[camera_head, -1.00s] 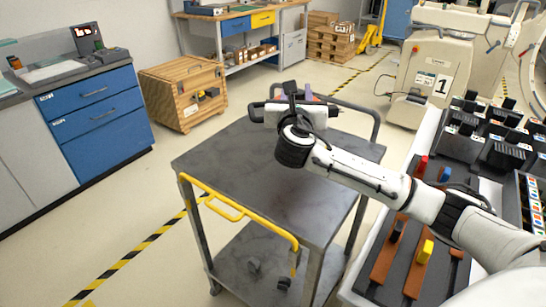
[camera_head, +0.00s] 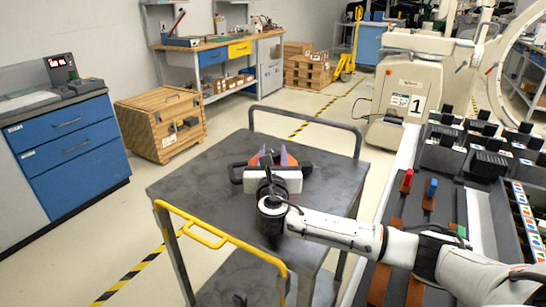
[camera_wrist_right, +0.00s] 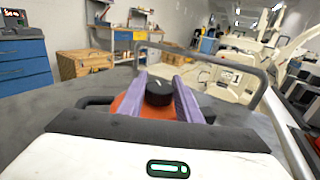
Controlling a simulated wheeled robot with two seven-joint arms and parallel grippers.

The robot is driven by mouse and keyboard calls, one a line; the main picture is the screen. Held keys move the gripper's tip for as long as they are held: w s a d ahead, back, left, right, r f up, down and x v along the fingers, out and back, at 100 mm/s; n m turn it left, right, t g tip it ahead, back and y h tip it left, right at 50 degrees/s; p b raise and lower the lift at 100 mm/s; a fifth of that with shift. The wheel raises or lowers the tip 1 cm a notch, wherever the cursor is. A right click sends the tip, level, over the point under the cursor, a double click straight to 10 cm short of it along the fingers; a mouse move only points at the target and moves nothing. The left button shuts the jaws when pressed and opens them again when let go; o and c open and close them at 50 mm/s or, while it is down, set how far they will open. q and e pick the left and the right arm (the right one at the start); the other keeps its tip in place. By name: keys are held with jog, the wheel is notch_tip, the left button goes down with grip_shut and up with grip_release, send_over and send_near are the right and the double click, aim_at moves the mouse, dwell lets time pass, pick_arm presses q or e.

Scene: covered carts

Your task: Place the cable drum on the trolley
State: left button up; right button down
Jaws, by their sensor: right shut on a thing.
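The cable drum shows in the right wrist view as an orange-red body (camera_wrist_right: 132,102) with a black round knob on top. My right gripper (camera_wrist_right: 160,92) is shut on it, with its purple fingers on either side of the knob. In the head view the right gripper (camera_head: 274,157) is over the grey top of the trolley (camera_head: 205,178), with a little of the orange drum (camera_head: 254,160) showing beside the fingers. The drum is low over the top; I cannot tell whether it touches. The gripper body hides its underside. My left gripper is not in view.
The trolley has a yellow front handle (camera_head: 205,238) and a grey back rail (camera_head: 310,119). A wooden crate (camera_head: 140,128) and blue drawers (camera_head: 68,150) stand at left. A workstation with black bins (camera_head: 440,150) lies at right. The trolley top around the gripper is clear.

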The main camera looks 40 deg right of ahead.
dwell(0.3)
jog(key=c, duration=1.3)
grip_release()
jog(key=shift+f, duration=0.2)
jog(key=shift+r, duration=0.1)
jog(key=v, duration=1.2)
jog(key=shift+a+p, duration=0.1)
jog(key=shift+p, duration=0.3)
